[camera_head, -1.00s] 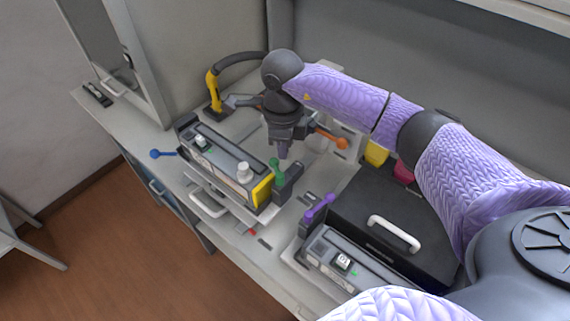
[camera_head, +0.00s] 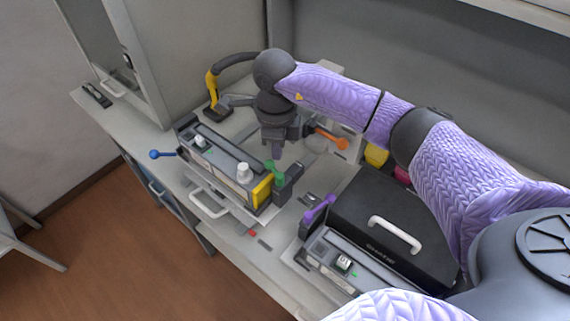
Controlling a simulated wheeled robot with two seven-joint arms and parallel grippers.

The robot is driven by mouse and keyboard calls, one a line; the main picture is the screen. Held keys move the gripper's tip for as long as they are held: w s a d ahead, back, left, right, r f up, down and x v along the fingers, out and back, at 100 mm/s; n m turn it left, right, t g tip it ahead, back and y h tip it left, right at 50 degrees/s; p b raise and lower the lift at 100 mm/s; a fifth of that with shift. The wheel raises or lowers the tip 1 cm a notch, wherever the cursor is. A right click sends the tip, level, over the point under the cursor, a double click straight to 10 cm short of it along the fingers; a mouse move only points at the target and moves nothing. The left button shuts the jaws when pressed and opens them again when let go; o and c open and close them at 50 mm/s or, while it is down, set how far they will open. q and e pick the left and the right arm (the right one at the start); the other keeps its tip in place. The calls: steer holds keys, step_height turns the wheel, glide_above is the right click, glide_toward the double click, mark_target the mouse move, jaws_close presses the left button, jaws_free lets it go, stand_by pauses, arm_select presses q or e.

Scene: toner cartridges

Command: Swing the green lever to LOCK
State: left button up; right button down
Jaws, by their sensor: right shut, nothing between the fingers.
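The green lever (camera_head: 272,168) stands at the right end of the left toner cartridge (camera_head: 222,157), beside its yellow end part and a dark grey block. Its LOCK mark cannot be read in this view. My right gripper (camera_head: 277,153) points down just behind the green lever, shut and empty. Its tip appears very close to the lever's top; I cannot tell whether they touch. My left gripper is not in view.
A second cartridge (camera_head: 352,264) with a purple lever (camera_head: 319,208) lies at front right, beside a black case (camera_head: 385,215) with a white handle. An orange lever (camera_head: 331,138) is behind my right gripper. A blue-knobbed lever (camera_head: 155,154) sticks out at left.

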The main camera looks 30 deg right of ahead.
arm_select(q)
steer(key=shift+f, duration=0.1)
arm_select(e)
steer(key=shift+w+a, duration=0.1)
steer(key=shift+a, duration=0.2)
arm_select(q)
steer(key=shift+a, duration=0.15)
arm_select(e)
steer(key=shift+a, duration=0.35)
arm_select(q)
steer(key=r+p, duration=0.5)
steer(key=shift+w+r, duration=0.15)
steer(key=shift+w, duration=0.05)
arm_select(e)
step_height(320, 180, up, 7)
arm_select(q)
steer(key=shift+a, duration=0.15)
